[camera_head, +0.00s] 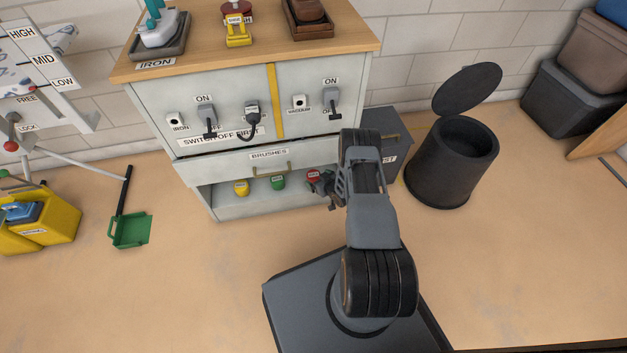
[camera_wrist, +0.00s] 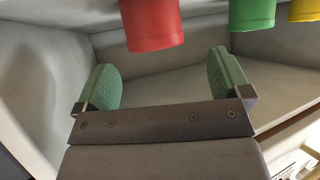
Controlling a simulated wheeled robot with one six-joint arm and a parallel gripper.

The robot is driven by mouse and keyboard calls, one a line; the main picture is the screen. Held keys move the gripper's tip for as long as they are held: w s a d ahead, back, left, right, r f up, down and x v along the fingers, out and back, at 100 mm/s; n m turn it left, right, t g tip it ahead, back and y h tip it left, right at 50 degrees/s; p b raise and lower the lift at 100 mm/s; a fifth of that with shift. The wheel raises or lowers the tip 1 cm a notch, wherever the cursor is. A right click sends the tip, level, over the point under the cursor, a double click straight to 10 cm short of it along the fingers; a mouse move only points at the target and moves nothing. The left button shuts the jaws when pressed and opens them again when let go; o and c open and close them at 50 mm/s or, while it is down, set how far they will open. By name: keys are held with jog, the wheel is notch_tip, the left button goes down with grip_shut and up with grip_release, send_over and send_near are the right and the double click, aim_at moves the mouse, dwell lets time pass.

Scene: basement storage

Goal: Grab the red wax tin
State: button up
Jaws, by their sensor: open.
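The red wax tin (camera_head: 313,175) stands in the low open shelf of the grey cabinet, at the right end of a row of tins. In the wrist view the red tin (camera_wrist: 152,24) is at the top, its upper part cut off by the frame. My gripper (camera_head: 327,187) is at the shelf opening beside the tin. In the wrist view my gripper (camera_wrist: 166,78) is open, with green pads spread wide and nothing between them. The tin appears just beyond the fingertips, roughly lined up with the gap.
A green tin (camera_head: 278,182) and a yellow tin (camera_head: 241,188) stand left of the red one. The brushes drawer (camera_head: 228,168) is above the shelf. A dark bin (camera_head: 452,168) with a raised lid stands right. A green dustpan (camera_head: 131,231) lies on the floor at left.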

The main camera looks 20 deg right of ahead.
aim_at(314, 175)
jog(key=b+x, duration=0.1)
jog(key=x, duration=0.1)
jog(key=b+x, duration=0.2)
jog(key=shift+w+d+f, duration=0.2)
jog(key=shift+f, duration=0.05)
jog(key=shift+w+a+f, duration=0.1)
jog(key=shift+w, duration=0.4)
jog(key=c, duration=1)
